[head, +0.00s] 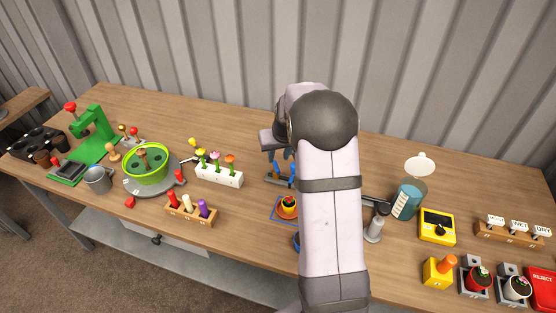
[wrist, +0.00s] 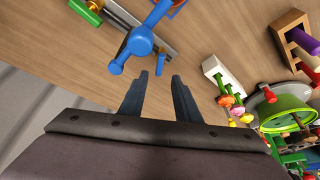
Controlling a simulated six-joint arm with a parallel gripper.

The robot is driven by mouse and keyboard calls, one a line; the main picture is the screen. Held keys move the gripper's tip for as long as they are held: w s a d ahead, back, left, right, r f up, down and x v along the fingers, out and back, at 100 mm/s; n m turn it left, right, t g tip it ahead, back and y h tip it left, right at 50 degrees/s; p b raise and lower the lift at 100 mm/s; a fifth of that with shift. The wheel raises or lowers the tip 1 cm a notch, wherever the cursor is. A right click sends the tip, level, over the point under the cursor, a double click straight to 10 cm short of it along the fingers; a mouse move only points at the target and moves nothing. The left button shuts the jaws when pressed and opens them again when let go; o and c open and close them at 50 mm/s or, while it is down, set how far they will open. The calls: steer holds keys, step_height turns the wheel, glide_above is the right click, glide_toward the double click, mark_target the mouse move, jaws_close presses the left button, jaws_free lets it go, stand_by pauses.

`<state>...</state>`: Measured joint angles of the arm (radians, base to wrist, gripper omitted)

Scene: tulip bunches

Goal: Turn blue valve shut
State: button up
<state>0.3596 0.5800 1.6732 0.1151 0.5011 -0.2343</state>
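The blue valve (wrist: 140,41) shows in the wrist view as a round hub with a bar handle set diagonally, on a grey metal pipe (wrist: 122,17). In the head view, blue parts of it (head: 277,169) show just left of my arm, and the rest is hidden. My gripper (wrist: 160,75) is open and empty. Its two dark fingers point toward the valve, and the fingertips appear just short of the handle and apart from it. In the head view my arm covers most of the gripper.
Left of the valve stand a white flower holder (head: 219,175), a wooden peg rack (head: 190,208) and a green bowl (head: 146,164). Right of my arm are a beaker (head: 407,200) and a yellow meter (head: 437,227). A corrugated wall closes the back.

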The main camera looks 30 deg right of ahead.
mark_target(276, 166)
steer(key=shift+p+x, duration=1.35)
steer(key=shift+x, duration=2.3)
jaws_close()
